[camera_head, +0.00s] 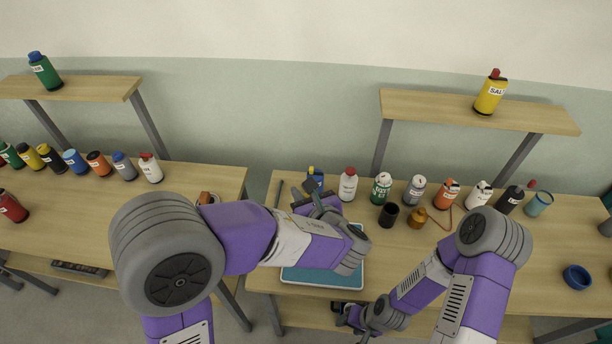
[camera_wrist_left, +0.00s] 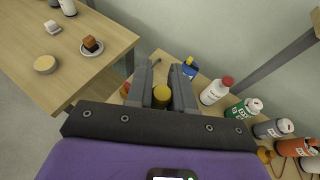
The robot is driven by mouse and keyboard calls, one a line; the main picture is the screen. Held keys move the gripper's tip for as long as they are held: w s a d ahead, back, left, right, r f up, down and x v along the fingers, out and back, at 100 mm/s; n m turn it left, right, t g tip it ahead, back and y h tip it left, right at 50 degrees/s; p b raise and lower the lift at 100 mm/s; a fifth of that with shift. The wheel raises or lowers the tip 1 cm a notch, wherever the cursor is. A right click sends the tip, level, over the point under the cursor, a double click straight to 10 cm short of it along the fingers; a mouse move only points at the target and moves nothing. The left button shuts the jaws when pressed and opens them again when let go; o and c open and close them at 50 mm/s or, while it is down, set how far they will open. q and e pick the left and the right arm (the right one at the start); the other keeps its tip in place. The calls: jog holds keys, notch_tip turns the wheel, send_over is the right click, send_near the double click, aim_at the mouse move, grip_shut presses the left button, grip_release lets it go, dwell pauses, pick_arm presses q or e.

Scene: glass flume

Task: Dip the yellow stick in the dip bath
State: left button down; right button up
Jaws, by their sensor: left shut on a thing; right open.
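My left gripper (camera_head: 308,196) is over the back left of the right-hand table. In the left wrist view, its two fingers (camera_wrist_left: 160,85) are shut on the yellow stick (camera_wrist_left: 161,96), seen nearly end-on as a round yellow end. The stick's far end is hidden, and I cannot make the stick out in the head view. I cannot tell which vessel is the dip bath; a dark open cup (camera_head: 389,214) stands right of my left gripper. My right gripper (camera_head: 346,316) is open, low by the table's front edge, and looks empty.
Several bottles, including a white one with a red cap (camera_head: 348,184) and a green one (camera_head: 381,187), line the table's back. A brown jar (camera_head: 417,218) and blue bowl (camera_head: 577,277) stand right. A gap separates the tables.

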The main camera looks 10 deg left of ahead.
notch_tip(320, 180, down, 7)
jog(key=b, duration=0.6)
jog(key=shift+s+r+b, duration=0.15)
jog(key=shift+s+b, duration=0.05)
jog(key=shift+b, duration=0.2)
jog(key=shift+r, duration=0.1)
dwell(0.6)
notch_tip(320, 180, up, 6)
jog(key=p, duration=0.6)
dwell(0.5)
